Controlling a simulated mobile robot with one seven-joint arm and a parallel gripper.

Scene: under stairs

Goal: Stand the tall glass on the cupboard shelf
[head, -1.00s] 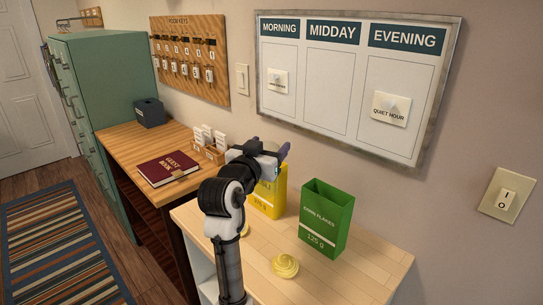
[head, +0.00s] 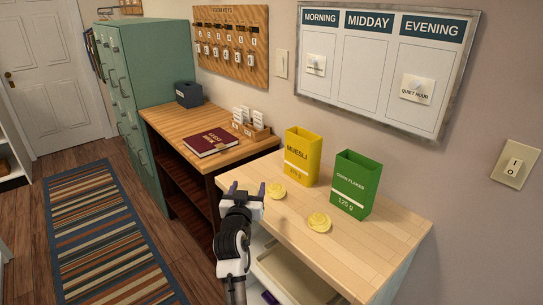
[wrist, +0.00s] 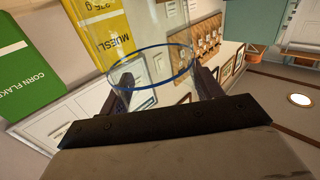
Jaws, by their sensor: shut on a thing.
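My gripper (head: 246,190) is at the front left edge of the light wooden top of a white cupboard (head: 300,280). In the wrist view, a clear tall glass with a blue rim (wrist: 150,67) stands between the two dark fingers (wrist: 165,90), and the gripper is shut on it. The glass is see-through and I cannot make it out in the head view. The cupboard's front is partly open to view below the top, with a pale shelf surface (head: 290,272) inside, partly hidden by my arm.
On the top stand a yellow muesli box (head: 302,158), a green corn flakes box (head: 352,186) and two yellow pasta-like nests (head: 318,222). A desk with a guest book (head: 210,142) adjoins at left. A striped rug (head: 105,235) lies on open floor.

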